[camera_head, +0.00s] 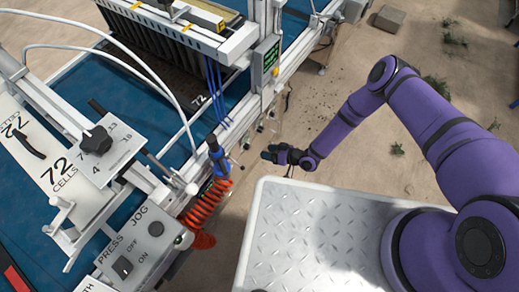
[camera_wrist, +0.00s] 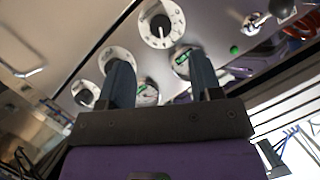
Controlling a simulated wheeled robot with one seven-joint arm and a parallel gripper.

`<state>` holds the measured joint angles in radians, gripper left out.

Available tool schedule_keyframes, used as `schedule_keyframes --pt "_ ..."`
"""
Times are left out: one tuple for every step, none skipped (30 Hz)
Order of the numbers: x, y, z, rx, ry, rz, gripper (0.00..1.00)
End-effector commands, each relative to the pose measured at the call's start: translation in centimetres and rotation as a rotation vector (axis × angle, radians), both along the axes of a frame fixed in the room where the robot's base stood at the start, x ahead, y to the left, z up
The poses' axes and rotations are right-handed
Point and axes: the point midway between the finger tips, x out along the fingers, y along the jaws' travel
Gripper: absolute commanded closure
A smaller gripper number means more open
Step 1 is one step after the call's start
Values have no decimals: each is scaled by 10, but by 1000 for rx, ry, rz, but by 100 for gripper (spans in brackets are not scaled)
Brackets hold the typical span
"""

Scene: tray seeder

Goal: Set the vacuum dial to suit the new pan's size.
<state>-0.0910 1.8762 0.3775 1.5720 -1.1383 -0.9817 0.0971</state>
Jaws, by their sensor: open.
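In the wrist view a grey panel (camera_wrist: 215,20) carries several round white dials. A large dial with a dark knob (camera_wrist: 161,24) is at the top, beyond and between my fingertips. Other dials sit at the left (camera_wrist: 85,93), one partly behind my left finger. Two gauges with green marks (camera_wrist: 183,62) are partly behind my fingers. No label is readable, so I cannot tell which is the vacuum dial. My gripper (camera_wrist: 158,62) is open and empty, apart from the dials. In the head view my gripper (camera_head: 283,155) is beside the seeder. A dark pan marked 72 (camera_head: 200,100) lies under the seeder head.
A plate marked 72 CELLS (camera_head: 60,170) with a black knob lies on the left. A PRESS/JOG box (camera_head: 145,245) stands at the front. A red coiled hose (camera_head: 205,205) hangs at the machine's edge. A ball-ended lever (camera_wrist: 283,8) is at the panel's right.

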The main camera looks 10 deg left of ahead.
Motion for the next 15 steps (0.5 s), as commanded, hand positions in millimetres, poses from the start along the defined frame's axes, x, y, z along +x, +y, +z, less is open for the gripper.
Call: schedule_keyframes --pt "0 -7 3 0 -1 -2 41" --pt "-1 -9 4 -1 0 -1 41" --pt "-2 -13 5 -1 -1 0 41" --pt "-2 -15 5 -1 -1 0 41" --pt "-2 -17 6 -1 -1 0 41" --pt "-3 -18 6 -1 -1 0 41" --pt "-3 -19 7 -1 -1 0 41" --pt "-3 -20 7 -1 -1 0 41" --pt "-4 -20 7 -1 -1 0 41" --pt "-4 -21 7 -1 -1 0 41" --pt "-4 -21 7 0 -1 0 41" --pt "-4 -20 7 0 -1 0 41" --pt "-4 -20 7 0 -1 0 41" --pt "-4 -20 7 0 -1 0 41" --pt "-4 -20 7 0 -1 0 41"
